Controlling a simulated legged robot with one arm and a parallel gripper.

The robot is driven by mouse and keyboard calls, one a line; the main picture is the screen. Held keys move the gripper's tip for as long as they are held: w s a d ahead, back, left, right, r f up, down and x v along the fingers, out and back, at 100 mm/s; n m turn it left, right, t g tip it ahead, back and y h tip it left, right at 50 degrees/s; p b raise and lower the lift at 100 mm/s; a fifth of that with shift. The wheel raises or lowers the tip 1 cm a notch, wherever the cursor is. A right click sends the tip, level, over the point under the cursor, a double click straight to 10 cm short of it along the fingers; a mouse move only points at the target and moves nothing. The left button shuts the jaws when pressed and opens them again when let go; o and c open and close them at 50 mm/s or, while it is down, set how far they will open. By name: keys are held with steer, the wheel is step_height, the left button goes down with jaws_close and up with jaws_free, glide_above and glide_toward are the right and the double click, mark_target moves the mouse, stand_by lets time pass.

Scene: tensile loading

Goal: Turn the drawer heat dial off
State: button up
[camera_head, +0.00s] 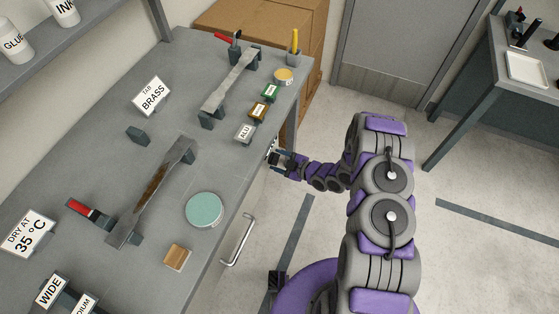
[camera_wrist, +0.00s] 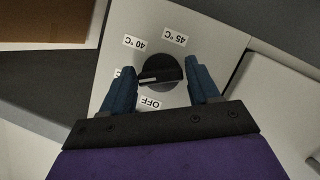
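The heat dial (camera_wrist: 161,71) is a round black knob on a light panel in the wrist view. Its white pointer mark faces left, toward a label mostly hidden by my left finger. The OFF label (camera_wrist: 151,103) is below the knob, upside down. The 40 °C label (camera_wrist: 132,42) and 45 °C label (camera_wrist: 174,37) are above it. My gripper (camera_wrist: 159,67) is open, with one blue finger on each side of the knob; the left one is close to it, contact unclear. In the head view my gripper (camera_head: 280,158) is at the bench's right side; the dial is hidden there.
The grey bench (camera_head: 100,180) carries clamped strips, label cards, a teal-topped round dish (camera_head: 203,210) and a small wooden block (camera_head: 177,257). A metal bar handle (camera_head: 238,241) sticks out from the bench front. Floor to the right is open, up to another table (camera_head: 490,80).

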steer(key=c, duration=0.7)
steer(key=shift+n+p, duration=0.3)
steer(key=n+t+p, duration=0.1)
steer(key=n, duration=0.2)
steer(key=n+t+y+p, duration=0.1)
steer(key=n+t, duration=0.1)
steer(key=n, duration=0.1)
steer(key=n+t+p, duration=0.1)
steer(key=n, duration=0.1)
steer(key=shift+s+a+f+n+p, duration=0.15)
steer(key=shift+s+f+n+p, duration=0.15)
steer(key=shift+f+n, duration=0.1)
stand_by(0.5)
